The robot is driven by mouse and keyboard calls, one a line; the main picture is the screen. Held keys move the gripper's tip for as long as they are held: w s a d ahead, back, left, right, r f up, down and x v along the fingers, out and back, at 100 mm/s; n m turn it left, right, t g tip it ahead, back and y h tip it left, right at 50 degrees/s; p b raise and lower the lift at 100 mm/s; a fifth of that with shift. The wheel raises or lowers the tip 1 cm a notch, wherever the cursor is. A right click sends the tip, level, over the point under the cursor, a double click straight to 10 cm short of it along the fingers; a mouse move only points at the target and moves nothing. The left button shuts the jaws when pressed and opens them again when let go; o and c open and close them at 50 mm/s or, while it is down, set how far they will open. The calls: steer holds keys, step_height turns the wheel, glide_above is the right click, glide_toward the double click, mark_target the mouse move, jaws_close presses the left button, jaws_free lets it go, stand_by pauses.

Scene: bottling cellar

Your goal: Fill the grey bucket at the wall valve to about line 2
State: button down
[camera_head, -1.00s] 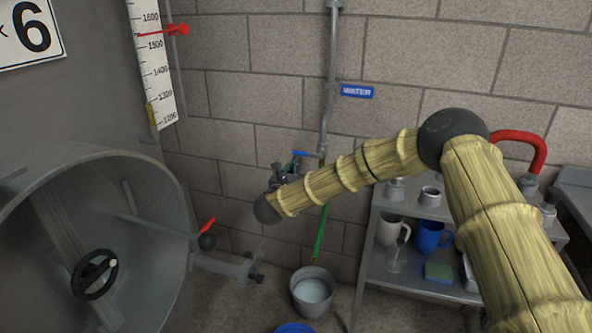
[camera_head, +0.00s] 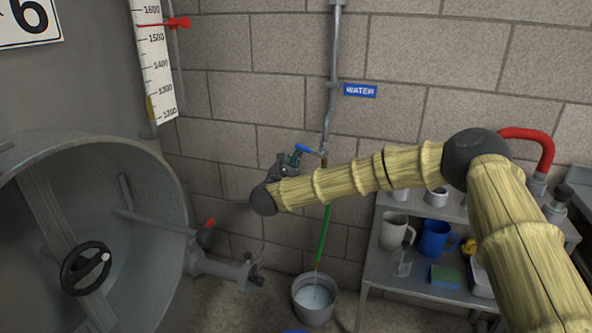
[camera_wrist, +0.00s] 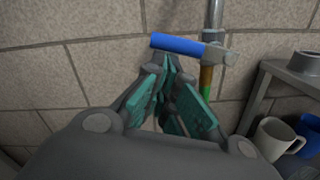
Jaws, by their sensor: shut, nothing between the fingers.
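The grey bucket (camera_head: 315,313) stands on the floor below the wall valve (camera_head: 323,153), with pale water inside; I cannot read its lines. A green hose (camera_head: 322,235) hangs from the valve, and a thin pale stream runs from its end into the bucket. The valve's blue lever (camera_head: 304,148) points left, tilted slightly up; it also shows in the wrist view (camera_wrist: 178,44). My gripper (camera_wrist: 166,66), with teal finger pads, is shut and empty just below the lever's free end. I cannot tell whether it touches the lever. In the head view my arm partly hides the gripper and upper hose.
A grey shelf (camera_head: 411,275) at right holds a white mug (camera_head: 394,232), a blue mug (camera_head: 434,239) and a sponge (camera_head: 444,276). A large round tank opening (camera_head: 160,190) with a handwheel (camera_head: 86,269) is at left. A blue rim (camera_head: 294,331) shows at the bottom edge.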

steer(key=shift+r+b, duration=0.4)
steer(key=shift+r, duration=0.25)
steer(key=s+a+f+b, duration=0.1)
steer(key=s+a+f, duration=0.3)
steer(key=s, duration=0.5)
steer(key=shift+s+a, duration=0.35)
steer(key=shift+a, duration=0.25)
stand_by(5.8)
